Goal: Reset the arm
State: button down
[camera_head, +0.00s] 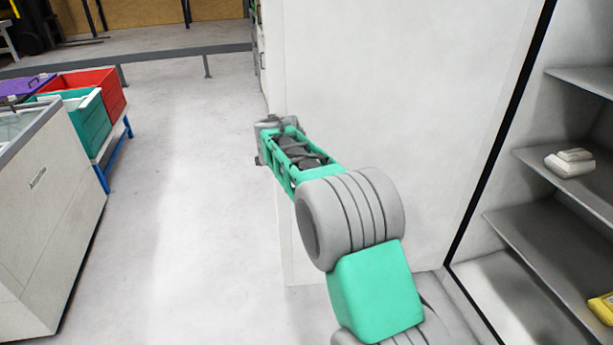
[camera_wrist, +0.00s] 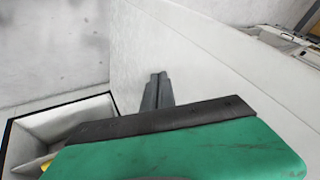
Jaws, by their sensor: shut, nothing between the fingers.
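My gripper (camera_wrist: 157,92) shows in the wrist view, where its two dark grey fingers stand together above the black and green housing. It is shut, with nothing held between the fingers. In the head view my green and grey arm reaches up and to the left from the bottom right. The arm's far end is in front of the white wall panel, and the fingers cannot be made out there. No egg tray can be made out in either view.
A white wall panel (camera_head: 400,90) stands behind my arm. Shelves (camera_head: 565,165) on the right hold a white object (camera_head: 570,162) and a yellow one (camera_head: 603,308). A white cabinet (camera_head: 45,220), a teal crate (camera_head: 85,125) and a red crate (camera_head: 100,88) are at left. Open floor (camera_head: 190,210) lies between.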

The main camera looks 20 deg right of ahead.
jog(key=s+a+r+n+y+p, duration=0.1)
jog(key=s+a+r+n+p, duration=0.15)
jog(key=s, duration=0.45)
jog(key=s+a+r+n+g+y+p, duration=0.1)
jog(key=s+r+n, duration=0.25)
jog(key=s, duration=0.35)
jog(key=s+a+r+n+y+p, duration=0.1)
jog(key=s+a+r+n, duration=0.15)
jog(key=s, duration=0.55)
jog(key=s+a+f+n+g+p, duration=0.1)
jog(key=s+f+n, duration=0.1)
jog(key=s, duration=0.5)
jog(key=s+a+f+n+g+y, duration=0.1)
jog(key=s+a+f+n, duration=0.1)
jog(key=s+n, duration=0.3)
jog(key=s+f, duration=0.1)
jog(key=s, duration=0.2)
jog(key=shift+s+p, duration=0.15)
jog(key=shift+p, duration=0.25)
